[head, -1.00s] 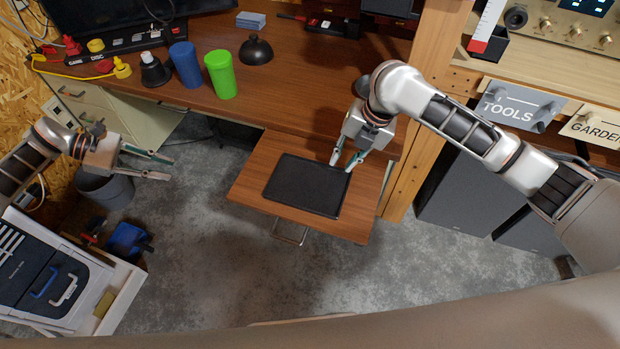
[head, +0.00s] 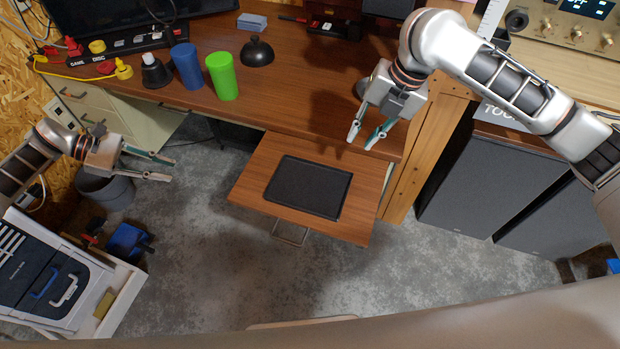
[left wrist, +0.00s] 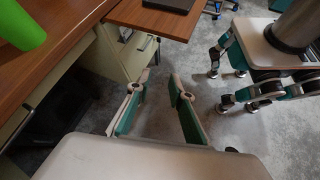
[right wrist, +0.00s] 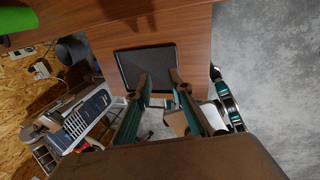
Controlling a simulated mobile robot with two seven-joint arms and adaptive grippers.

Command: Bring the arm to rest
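My right gripper (head: 367,138) is open and empty in the head view. It hangs above the right side of the desk's front edge, apart from the black tray (head: 308,187) on the pulled-out wooden shelf (head: 250,187). In the right wrist view, its fingers (right wrist: 160,85) are spread, with the tray (right wrist: 148,66) beyond them. My left gripper (head: 160,166) is open and empty at the left of the head view, over the floor near a grey bin. Its spread fingers also show in the left wrist view (left wrist: 160,85).
A green cup (head: 222,76), a blue cup (head: 187,66) and dark domed items stand on the desk (head: 300,95). A wooden post (head: 425,150) and dark cabinets (head: 480,185) are close to the right arm. A grey bin (head: 108,190) and a white case (head: 60,290) lie left. The middle floor is clear.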

